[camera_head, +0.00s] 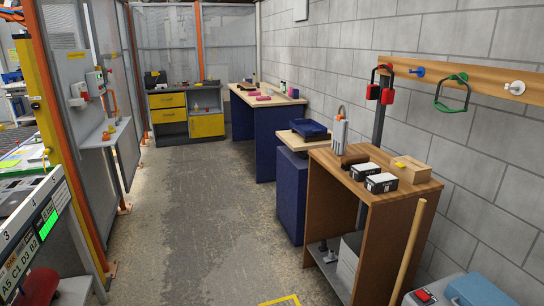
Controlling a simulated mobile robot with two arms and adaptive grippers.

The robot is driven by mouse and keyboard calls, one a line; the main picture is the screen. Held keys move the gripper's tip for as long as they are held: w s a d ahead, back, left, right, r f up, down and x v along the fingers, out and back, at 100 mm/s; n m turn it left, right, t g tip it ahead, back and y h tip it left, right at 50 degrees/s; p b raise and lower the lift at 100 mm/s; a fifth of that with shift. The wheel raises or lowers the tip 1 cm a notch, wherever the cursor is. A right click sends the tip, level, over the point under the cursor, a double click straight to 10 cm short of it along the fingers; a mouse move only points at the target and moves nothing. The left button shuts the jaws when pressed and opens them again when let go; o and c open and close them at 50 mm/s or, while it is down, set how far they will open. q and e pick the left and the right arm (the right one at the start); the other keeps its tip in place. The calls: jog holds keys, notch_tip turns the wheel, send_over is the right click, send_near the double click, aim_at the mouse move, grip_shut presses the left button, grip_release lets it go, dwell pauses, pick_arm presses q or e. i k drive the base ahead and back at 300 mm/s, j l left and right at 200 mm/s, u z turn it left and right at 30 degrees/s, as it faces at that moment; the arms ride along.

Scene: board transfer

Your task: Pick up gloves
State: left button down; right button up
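I cannot make out any gloves for certain. Small pink items (263,97) lie on the wooden-topped blue workbench (264,137) at the back, too small to tell what they are. Neither of my grippers shows in this view.
A brown wooden stand (374,215) at the right holds black-and-white boxes (381,183) and a cardboard box (410,169). Red earmuffs (381,93) hang on the wall rail. A yellow-drawer cabinet (168,115) stands at the back. The middle floor (200,215) is clear.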

aim_at(341, 124)
jog(key=i+j+u, duration=0.25)
jog(key=i, duration=0.8)
jog(key=i+j+u, duration=0.1)
jog(key=i+u, duration=0.2)
jog(key=i, duration=0.8)
